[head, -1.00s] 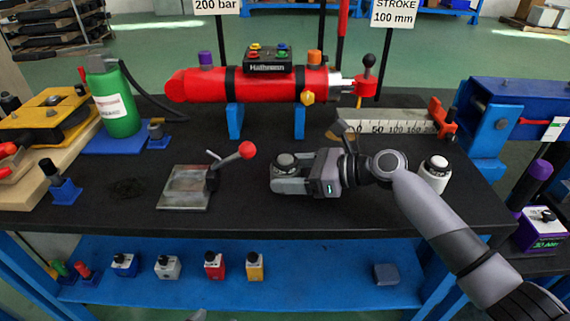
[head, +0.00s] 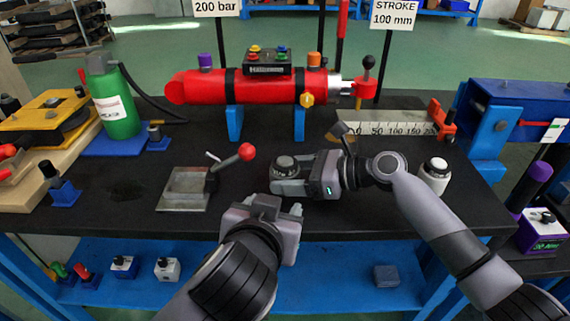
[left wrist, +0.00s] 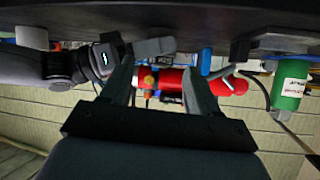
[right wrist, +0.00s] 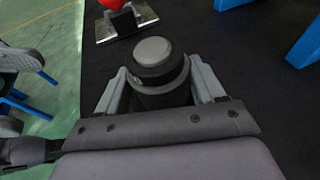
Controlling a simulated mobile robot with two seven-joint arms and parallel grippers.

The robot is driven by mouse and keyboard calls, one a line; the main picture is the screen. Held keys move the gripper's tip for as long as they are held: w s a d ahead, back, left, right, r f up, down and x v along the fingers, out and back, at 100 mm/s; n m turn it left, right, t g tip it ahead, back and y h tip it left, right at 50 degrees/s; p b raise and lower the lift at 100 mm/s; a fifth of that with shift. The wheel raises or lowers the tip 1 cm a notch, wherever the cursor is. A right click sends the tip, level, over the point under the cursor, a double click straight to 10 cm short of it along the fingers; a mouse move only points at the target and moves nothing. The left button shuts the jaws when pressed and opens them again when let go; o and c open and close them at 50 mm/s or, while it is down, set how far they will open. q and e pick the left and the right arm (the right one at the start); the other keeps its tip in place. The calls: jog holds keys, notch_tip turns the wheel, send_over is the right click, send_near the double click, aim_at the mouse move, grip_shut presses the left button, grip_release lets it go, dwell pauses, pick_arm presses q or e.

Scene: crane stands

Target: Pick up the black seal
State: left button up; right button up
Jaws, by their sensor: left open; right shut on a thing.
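A black round piece with a grey top, which looks like the black seal (head: 285,162), is between the fingers of my right gripper (head: 288,178) over the middle of the black tabletop. In the right wrist view the black seal (right wrist: 157,68) stands upright with a finger against each side, so that gripper is shut on it. Whether its underside touches the table is hidden. My left gripper (head: 265,208) is at the table's front edge, just left of and nearer than the right one. In the left wrist view its fingers (left wrist: 160,85) are apart with nothing between them.
A metal plate with a red-knobbed lever (head: 185,188) lies to the left. A red cylinder (head: 270,86) on blue supports stands behind. A white knob-topped piece (head: 435,173) is beside my right arm. A blue shelf (head: 335,270) runs below.

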aim_at(284, 166)
pick_arm(q)
jog(key=shift+n+t, duration=0.6)
jog(key=shift+n, duration=0.2)
jog(key=w, duration=0.2)
jog(key=w+r, duration=0.1)
jog(key=w, duration=0.4)
jog(key=shift+w+d+r, duration=0.1)
jog(key=shift+d+r, duration=0.05)
jog(key=shift+d, duration=0.25)
jog(key=shift+x, duration=2.65)
jog(key=shift+f, duration=0.25)
jog(key=c, duration=0.7)
